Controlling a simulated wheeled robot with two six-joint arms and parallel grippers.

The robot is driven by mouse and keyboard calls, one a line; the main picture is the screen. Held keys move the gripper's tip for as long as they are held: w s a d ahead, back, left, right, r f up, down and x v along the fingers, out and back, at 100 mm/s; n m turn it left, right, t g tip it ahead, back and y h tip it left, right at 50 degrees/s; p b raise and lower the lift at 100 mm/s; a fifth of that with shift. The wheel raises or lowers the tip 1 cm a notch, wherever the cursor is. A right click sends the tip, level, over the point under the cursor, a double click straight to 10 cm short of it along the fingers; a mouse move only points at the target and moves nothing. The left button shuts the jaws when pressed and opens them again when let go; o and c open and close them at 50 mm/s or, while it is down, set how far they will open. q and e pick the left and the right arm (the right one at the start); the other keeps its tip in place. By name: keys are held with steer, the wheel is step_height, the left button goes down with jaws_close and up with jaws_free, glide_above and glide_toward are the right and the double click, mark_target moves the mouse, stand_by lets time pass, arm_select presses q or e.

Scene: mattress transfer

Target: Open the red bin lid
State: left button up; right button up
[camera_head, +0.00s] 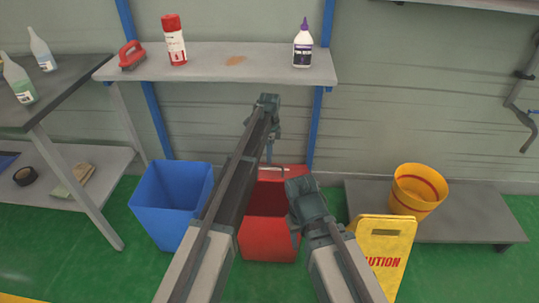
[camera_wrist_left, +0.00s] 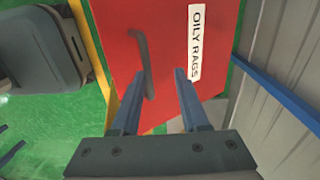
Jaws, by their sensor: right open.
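The red bin (camera_head: 268,246) stands on the green floor below the wall shelf. Its dark red inside shows, and the red lid (camera_head: 292,173) appears tilted up at the back. In the left wrist view the red lid (camera_wrist_left: 225,75) carries a white "OILY RAGS" label (camera_wrist_left: 195,42) and a dark handle (camera_wrist_left: 148,65). My left gripper (camera_wrist_left: 159,74) is open, with the handle's lower end between its fingers, close to the left finger. In the head view my left gripper (camera_head: 270,155) is over the lid. My right gripper (camera_head: 297,190) is by the bin's right side, open; its fingertips are hard to see.
A blue bin (camera_head: 170,207) stands left of the red bin. A yellow caution sign (camera_head: 386,245) stands close to the right, before a low grey platform (camera_head: 460,225) with a yellow bucket (camera_head: 417,192). The grey shelf (camera_head: 200,66) with bottles overhangs the back.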

arm_select(q)
step_height(320, 180, up, 13)
steer(key=p, duration=1.2)
steer(key=shift+w+f, duration=0.15)
steer(key=shift+w, duration=0.25)
steer(key=s+r+n+p, duration=0.2)
steer(key=s+n, duration=0.2)
steer(key=s, duration=0.8)
steer(key=s+r+n+p, duration=0.3)
steer(key=s+n, duration=0.2)
steer(key=s, duration=0.7)
steer(key=s+r+n+y+p, duration=0.1)
steer(key=s+r+n+p, duration=0.2)
steer(key=s, duration=0.9)
steer(key=shift+s+d+n, duration=0.15)
steer(key=shift+s+n, duration=0.1)
steer(key=shift+n, duration=0.85)
